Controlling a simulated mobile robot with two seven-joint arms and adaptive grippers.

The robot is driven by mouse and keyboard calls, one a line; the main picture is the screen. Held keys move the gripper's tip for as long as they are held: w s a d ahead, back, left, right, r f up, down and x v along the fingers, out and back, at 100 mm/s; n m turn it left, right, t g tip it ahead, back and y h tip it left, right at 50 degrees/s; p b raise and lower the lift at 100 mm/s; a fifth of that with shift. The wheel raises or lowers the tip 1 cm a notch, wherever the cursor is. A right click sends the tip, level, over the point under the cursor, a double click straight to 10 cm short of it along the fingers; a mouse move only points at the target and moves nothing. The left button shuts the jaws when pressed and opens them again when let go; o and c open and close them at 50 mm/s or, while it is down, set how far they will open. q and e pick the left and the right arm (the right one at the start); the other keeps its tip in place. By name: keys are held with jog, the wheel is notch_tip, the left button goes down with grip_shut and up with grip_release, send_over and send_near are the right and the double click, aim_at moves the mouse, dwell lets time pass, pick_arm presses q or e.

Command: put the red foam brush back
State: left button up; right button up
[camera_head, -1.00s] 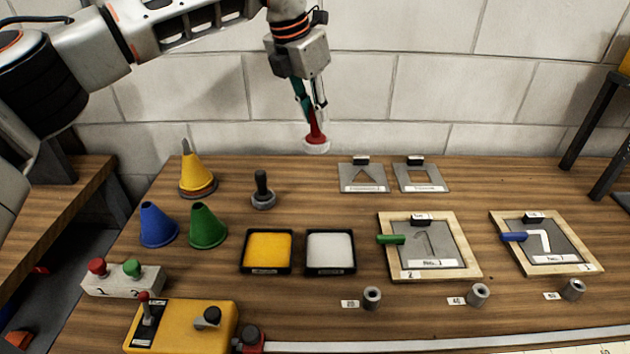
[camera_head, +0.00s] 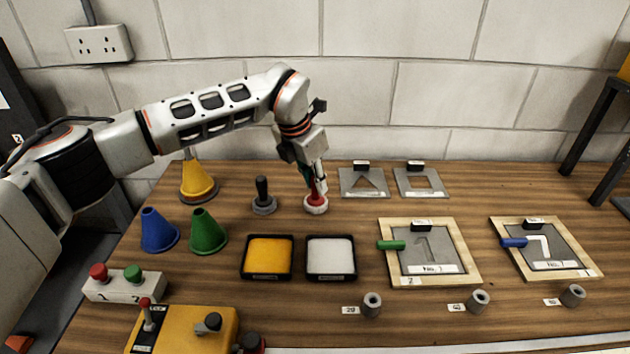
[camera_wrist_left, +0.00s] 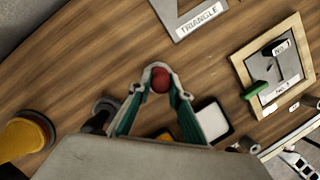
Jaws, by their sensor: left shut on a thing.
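The red foam brush (camera_head: 315,201) has a red handle and a pale round base. It stands upright at the tabletop, right of the black-handled brush (camera_head: 263,196); I cannot tell whether its base touches the wood. My left gripper (camera_head: 315,187) points down and is shut on the red handle. My right gripper is not in view.
Yellow (camera_head: 268,257) and white (camera_head: 331,258) pads lie in front. Blue (camera_head: 158,230), green (camera_head: 207,231) and yellow (camera_head: 198,181) cones stand left. Triangle (camera_head: 363,183) and square (camera_head: 421,182) stencils lie right. Framed number stencils (camera_head: 430,252) (camera_head: 546,247) are further right.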

pick_arm(q)
jog(key=shift+f, duration=0.15)
jog(key=o, duration=1)
jog(key=shift+b+v, duration=0.5)
jog(key=shift+v, duration=5.6)
